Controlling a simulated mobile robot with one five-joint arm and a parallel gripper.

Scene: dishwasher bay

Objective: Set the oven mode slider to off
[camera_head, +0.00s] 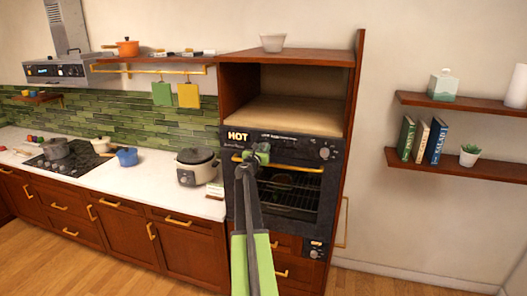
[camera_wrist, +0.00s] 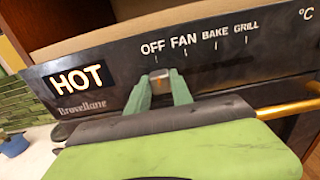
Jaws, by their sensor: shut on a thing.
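The black oven (camera_head: 290,187) stands in the tall wooden cabinet. Its control panel shows in the wrist view with a lit HOT display (camera_wrist: 82,80) and the labels OFF, FAN, BAKE and GRILL in a row, each with a tick mark. The small metallic mode slider knob (camera_wrist: 160,74) sits below OFF, left of FAN. The green fingers of my gripper (camera_wrist: 162,86) are shut on it, one on each side. In the head view my gripper (camera_head: 258,152) is at the panel and hides the knob.
A gold handle (camera_wrist: 290,108) runs across the oven door just below the panel. A round dial (camera_head: 325,153) is at the panel's right. A slow cooker (camera_head: 197,168) stands on the white counter at left. Wall shelves (camera_head: 465,162) hang at right.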

